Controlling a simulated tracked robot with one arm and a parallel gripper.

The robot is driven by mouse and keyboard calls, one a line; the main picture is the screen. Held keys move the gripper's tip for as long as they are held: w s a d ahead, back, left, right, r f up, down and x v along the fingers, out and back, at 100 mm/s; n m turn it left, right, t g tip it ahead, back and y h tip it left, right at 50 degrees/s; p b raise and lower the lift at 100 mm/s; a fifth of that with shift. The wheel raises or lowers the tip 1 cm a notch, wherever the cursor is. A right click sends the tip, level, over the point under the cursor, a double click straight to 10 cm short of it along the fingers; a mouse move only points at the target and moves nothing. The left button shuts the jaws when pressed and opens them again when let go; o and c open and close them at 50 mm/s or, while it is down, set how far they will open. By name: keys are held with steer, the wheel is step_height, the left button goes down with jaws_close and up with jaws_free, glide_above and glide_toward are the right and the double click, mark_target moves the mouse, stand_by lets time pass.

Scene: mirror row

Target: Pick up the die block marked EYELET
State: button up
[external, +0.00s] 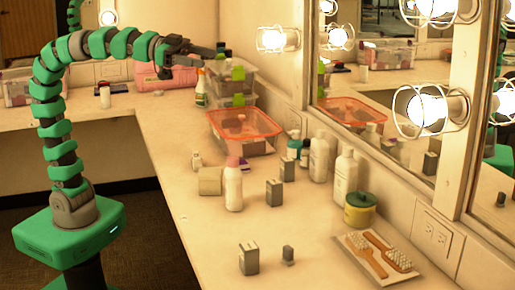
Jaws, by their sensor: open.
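Several small grey blocks stand on the counter. One grey block (274,193) is mid-counter, and another grey block (287,169) is just behind it. A larger front block (249,259) and a smaller dark grey piece (288,254) stand near the front. Any markings are too small to read, so I cannot tell which block is marked EYELET. My gripper (207,52) is open and empty, held high over the back of the counter, far from the blocks.
A white bottle (233,188) and a beige block (210,181) stand left of the mid-counter blocks. Bottles (345,176), a yellow jar (360,210) and a brush tray (357,265) line the mirror side. An orange-rimmed bin (244,123) is farther back. The front left counter is clear.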

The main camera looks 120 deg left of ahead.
steer(key=w+a+f+m+p, duration=0.2)
steer(key=w+f+p, duration=0.15)
steer(key=w, duration=0.65)
steer(key=m+g+h+p, duration=0.65)
steer(key=h+p, duration=0.25)
steer(key=h, duration=0.2)
glide_toward(252, 256)
steer(key=b+x, duration=0.1)
steer(key=x, duration=0.3)
steer(key=shift+a+f+b, duration=0.15)
steer(key=shift+f+b, duration=0.1)
steer(key=shift+b, duration=0.15)
steer(key=shift+b+x, duration=0.9)
steer(key=shift+x, duration=1.75)
steer(key=shift+w+d+r+t, duration=0.15)
steer(key=shift+w+d+t, duration=0.05)
steer(key=shift+t, duration=0.05)
steer(key=c, duration=1.2)
